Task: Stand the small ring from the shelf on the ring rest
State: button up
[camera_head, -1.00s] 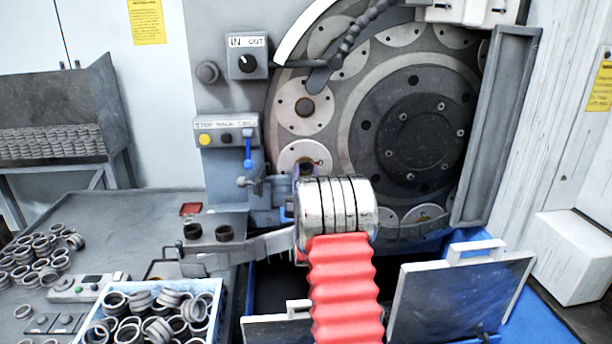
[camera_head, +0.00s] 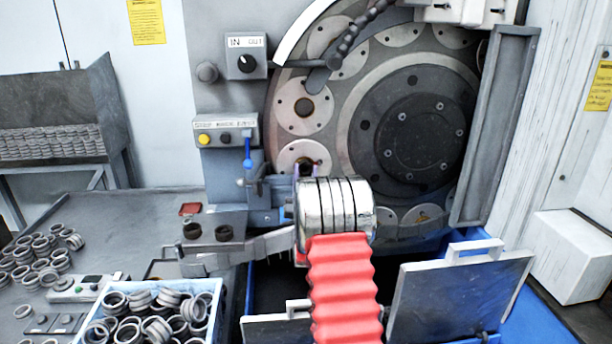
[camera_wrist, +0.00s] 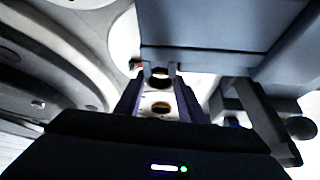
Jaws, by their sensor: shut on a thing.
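My gripper (camera_wrist: 160,85) has its two dark fingers close together in the wrist view. Between their tips is a small dark ring (camera_wrist: 160,71), held in front of the machine's pale round plates; its outline is partly unclear. In the head view my silver wrist and red sleeve hide most of the gripper. I cannot make out the ring rest for certain in either view.
Two dark rings (camera_head: 207,231) stand on a grey ledge at the left. A blue-edged crate (camera_head: 217,293) of rings and several loose rings (camera_head: 40,258) lie on the bench. A blue-handled lever (camera_head: 247,155) and grey blocks crowd the gripper's left. A grey panel (camera_head: 460,290) stands front right.

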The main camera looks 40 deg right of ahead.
jog(key=shift+a+f+y, duration=0.15)
jog(key=shift+f+y, duration=0.15)
jog(key=shift+f, duration=1.05)
dwell(1.7)
jog(key=o, duration=0.8)
jog(key=shift+o, duration=0.5)
jog(key=o, duration=0.3)
jog(key=shift+o, duration=0.7)
jog(key=shift+w+d, duration=0.15)
jog(key=shift+d, duration=0.05)
jog(key=shift+r, duration=0.1)
jog(key=o, duration=0.4)
jog(key=shift+r, duration=0.15)
jog(key=shift+s+a, duration=0.2)
jog(key=shift+s, duration=0.05)
